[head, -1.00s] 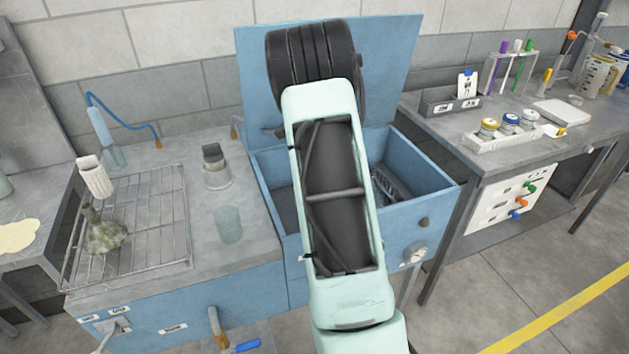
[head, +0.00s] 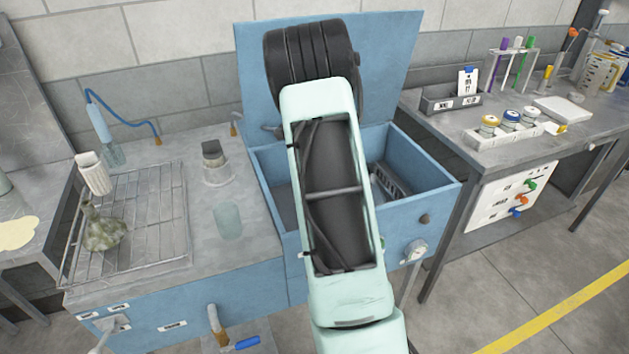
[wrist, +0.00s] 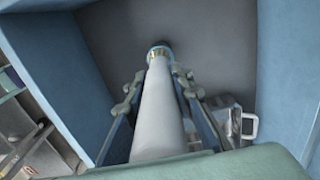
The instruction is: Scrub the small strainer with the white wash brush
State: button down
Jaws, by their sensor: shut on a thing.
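My gripper (wrist: 154,88) is shut on a long white handle, which I take for the white wash brush (wrist: 160,112). It has a brass-coloured band and a dark far end, pointing down into the blue basin (wrist: 50,50). The bristles cannot be made out. In the head view my arm hides the gripper and the brush. A grey metal piece with a loop handle (wrist: 245,124) lies in the basin, right of the gripper and apart from the brush tip. A dark slotted piece (head: 391,180) shows in the basin's right side in the head view. I cannot tell whether either is the small strainer.
The basin's blue lid (head: 400,70) stands open behind my arm. On the left bench are a wire rack (head: 160,215), a greenish flask (head: 103,232), a white-capped bottle (head: 93,175) and a clear beaker (head: 228,220). The right bench (head: 440,125) holds jars and tube racks.

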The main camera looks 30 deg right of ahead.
jog(key=shift+w+a+r, duration=0.15)
jog(key=shift+a, duration=0.6)
jog(key=shift+d, duration=0.15)
jog(key=d, duration=0.3)
jog(key=shift+s+d+p, duration=0.1)
jog(key=shift+s+p, duration=0.2)
jog(key=shift+p, duration=0.05)
jog(key=shift+w+a, duration=0.15)
jog(key=shift+a, duration=0.75)
jog(key=shift+w+a, duration=0.15)
jog(key=shift+a, duration=0.7)
jog(key=shift+d, duration=0.15)
